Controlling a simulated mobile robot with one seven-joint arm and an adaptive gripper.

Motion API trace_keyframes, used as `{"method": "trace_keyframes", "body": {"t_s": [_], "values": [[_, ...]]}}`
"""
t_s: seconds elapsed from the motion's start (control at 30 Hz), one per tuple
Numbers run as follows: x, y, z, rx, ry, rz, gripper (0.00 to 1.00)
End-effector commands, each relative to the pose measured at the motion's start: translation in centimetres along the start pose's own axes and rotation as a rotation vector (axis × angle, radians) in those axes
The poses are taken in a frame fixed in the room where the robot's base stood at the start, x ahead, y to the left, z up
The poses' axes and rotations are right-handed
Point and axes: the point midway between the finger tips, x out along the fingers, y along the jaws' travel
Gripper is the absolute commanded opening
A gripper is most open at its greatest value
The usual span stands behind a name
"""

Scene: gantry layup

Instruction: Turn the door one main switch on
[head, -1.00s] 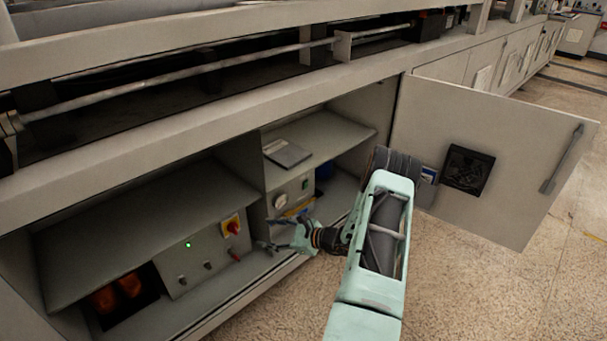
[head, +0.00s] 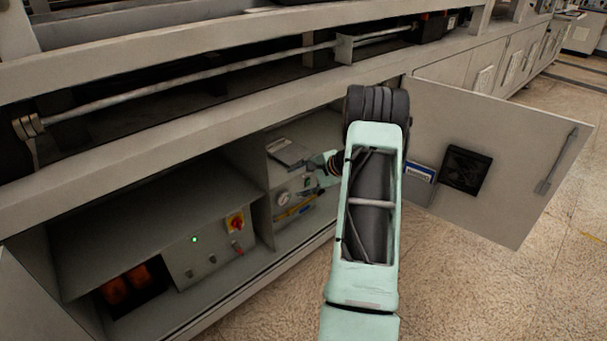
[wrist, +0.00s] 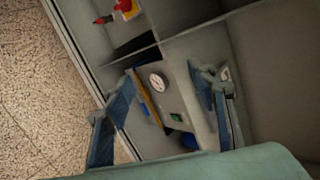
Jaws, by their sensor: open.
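A red rotary switch on a yellow plate (head: 235,221) sits on the grey control panel (head: 207,266) in the left compartment of the open cabinet. The switch also shows at the top of the wrist view (wrist: 127,8), rotated by the camera's tilt. Its exact handle angle is too small to tell. My gripper (wrist: 166,76) is open and empty in front of the right compartment, to the right of the switch and apart from it. In the head view my gripper (head: 306,172) is partly hidden by my arm.
A green lamp (head: 195,239) glows on the panel. The right compartment holds a box with a round dial (wrist: 158,82) and a grey flat object (head: 288,152) on its shelf. A divider (head: 261,222) separates the compartments. The open cabinet door (head: 490,160) stands at right.

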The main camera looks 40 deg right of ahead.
Motion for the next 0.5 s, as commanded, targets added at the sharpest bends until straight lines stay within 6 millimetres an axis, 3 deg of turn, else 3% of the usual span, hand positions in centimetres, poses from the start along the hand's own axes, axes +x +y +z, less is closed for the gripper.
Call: {"method": "trace_keyframes", "body": {"t_s": [0.2, 0.5], "values": [[-1.2, -1.6, -0.7, -0.064, 0.033, 0.011, 0.52], [-1.3, -1.8, -0.8, -0.074, 0.038, 0.013, 0.52]]}}
